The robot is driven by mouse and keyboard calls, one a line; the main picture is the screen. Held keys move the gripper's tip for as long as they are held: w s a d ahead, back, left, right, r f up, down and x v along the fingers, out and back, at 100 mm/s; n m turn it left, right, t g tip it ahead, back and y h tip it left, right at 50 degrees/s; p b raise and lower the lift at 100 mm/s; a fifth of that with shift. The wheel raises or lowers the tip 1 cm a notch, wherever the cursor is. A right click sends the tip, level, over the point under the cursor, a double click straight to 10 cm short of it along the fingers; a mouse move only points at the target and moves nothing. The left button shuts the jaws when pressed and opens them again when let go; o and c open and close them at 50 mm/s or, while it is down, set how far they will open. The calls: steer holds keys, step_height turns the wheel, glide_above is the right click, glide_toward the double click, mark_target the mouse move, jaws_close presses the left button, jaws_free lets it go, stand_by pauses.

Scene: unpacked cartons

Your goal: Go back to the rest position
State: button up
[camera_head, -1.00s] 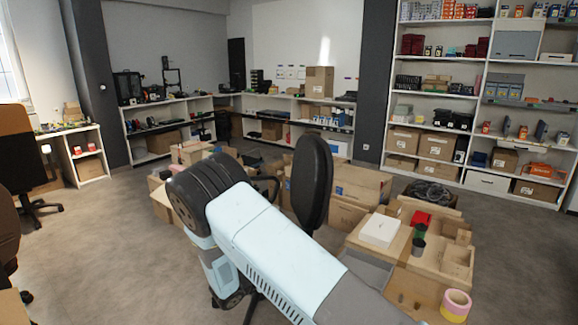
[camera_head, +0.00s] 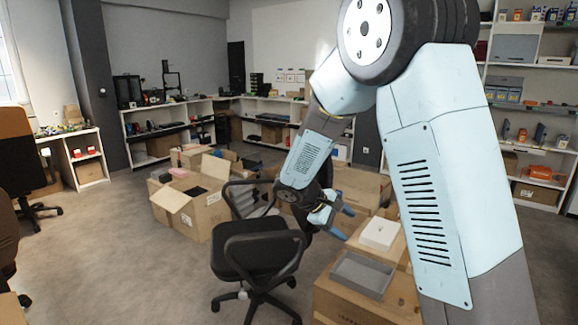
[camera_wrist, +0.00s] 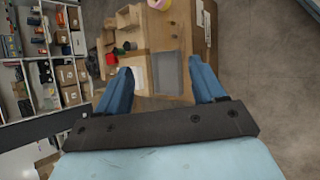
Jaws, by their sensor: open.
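My gripper (camera_head: 345,224) shows in the head view near the picture's middle, at the end of my raised, bent arm. Its blue fingers are apart and nothing is between them. It is in the air, left of the white box (camera_head: 380,233) and above the grey tray (camera_head: 362,274). In the wrist view my gripper (camera_wrist: 163,82) is open, with the grey tray (camera_wrist: 168,73) and the wooden-topped cartons seen beyond the fingers. My upper arm hides much of the right side of the head view.
A black office chair (camera_head: 255,250) stands left of the cartons. An open carton (camera_head: 192,210) is behind it on the left. White shelves (camera_head: 533,130) stand at the back right. A pink-yellow tape roll (camera_wrist: 158,4) shows in the wrist view.

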steer(key=s+d+r+m+y, duration=0.55)
steer(key=s+d+r, duration=0.25)
steer(key=s+r, duration=0.5)
steer(key=s+r+m+t+y, duration=0.1)
steer(key=s+r+m, duration=0.1)
steer(key=s, duration=0.5)
steer(key=s+r+m+t+y, duration=0.2)
steer(key=s, duration=0.5)
steer(key=shift+s+d+r, duration=0.2)
steer(key=shift+s+r, duration=0.15)
steer(key=shift+s, duration=0.05)
